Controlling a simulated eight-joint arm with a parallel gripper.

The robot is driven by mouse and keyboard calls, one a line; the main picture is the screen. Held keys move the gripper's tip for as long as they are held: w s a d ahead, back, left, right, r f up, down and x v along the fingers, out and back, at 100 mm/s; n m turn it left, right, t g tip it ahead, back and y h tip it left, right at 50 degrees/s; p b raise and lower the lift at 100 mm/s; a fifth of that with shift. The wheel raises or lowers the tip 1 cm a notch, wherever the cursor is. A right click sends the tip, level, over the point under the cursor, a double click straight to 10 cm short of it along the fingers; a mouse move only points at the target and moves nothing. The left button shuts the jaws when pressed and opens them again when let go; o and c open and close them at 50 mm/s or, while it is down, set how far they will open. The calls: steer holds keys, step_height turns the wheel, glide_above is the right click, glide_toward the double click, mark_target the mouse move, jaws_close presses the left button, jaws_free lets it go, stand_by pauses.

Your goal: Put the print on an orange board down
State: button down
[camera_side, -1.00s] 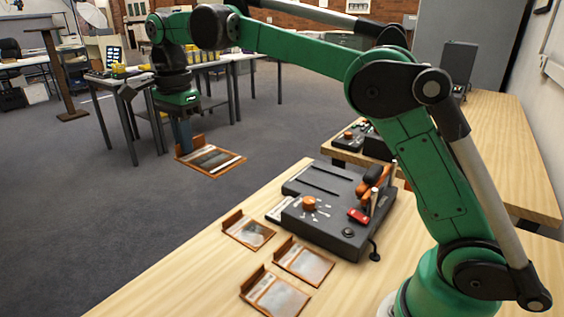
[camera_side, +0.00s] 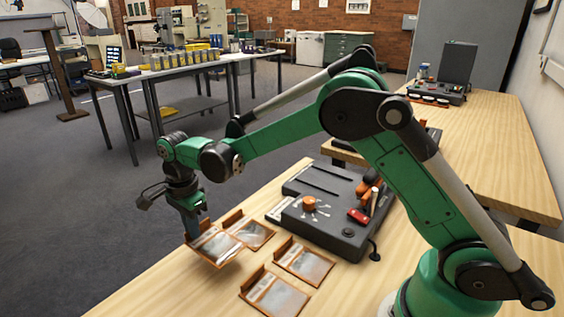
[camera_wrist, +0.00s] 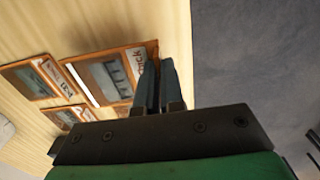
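My gripper (camera_side: 191,232) points down at the table's left edge, shut on the raised lip of an orange-brown board with a grey print (camera_side: 218,248). In the wrist view my fingers (camera_wrist: 161,62) meet the lip of this board (camera_wrist: 115,75), whose label is partly covered. The held board looks roughly level; I cannot tell whether it touches the table. In the side view it overlaps a similar board (camera_side: 256,234) just behind it. Two more such boards, one nearer the device (camera_side: 305,263) and one at the front (camera_side: 274,294), lie flat on the table.
The wooden table (camera_side: 180,285) is bare towards the front left. Beyond its left edge is grey carpet (camera_side: 60,220).

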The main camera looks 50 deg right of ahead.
steer(key=shift+f, duration=1.6)
steer(key=shift+f, duration=0.15)
steer(key=c, duration=1)
jaws_free()
